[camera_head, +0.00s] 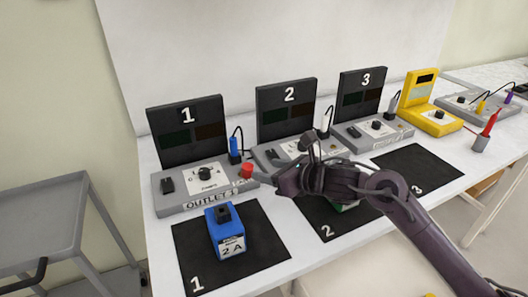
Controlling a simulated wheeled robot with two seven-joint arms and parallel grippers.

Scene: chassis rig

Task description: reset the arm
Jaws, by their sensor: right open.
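My right arm (405,205), dark purple, reaches in from the lower right over the white table (350,262). Its gripper (279,181) is open and is over the gap between stations 1 and 2, just right of a red knob-like part (247,171). I cannot tell whether it touches that part. The arm hides some of mat 2 (325,222) and the front of station 2's box. A small green and white thing (345,206) shows partly under the arm on mat 2. My left gripper is not in view.
A blue block marked 2 A (227,231) sits on mat 1 (262,240). Outlet box 1 (205,184) stands behind it. Mat 3 (420,170) looks bare. A yellow meter (428,104) and a red probe (489,124) stand at right. A grey cart (45,210) is at left.

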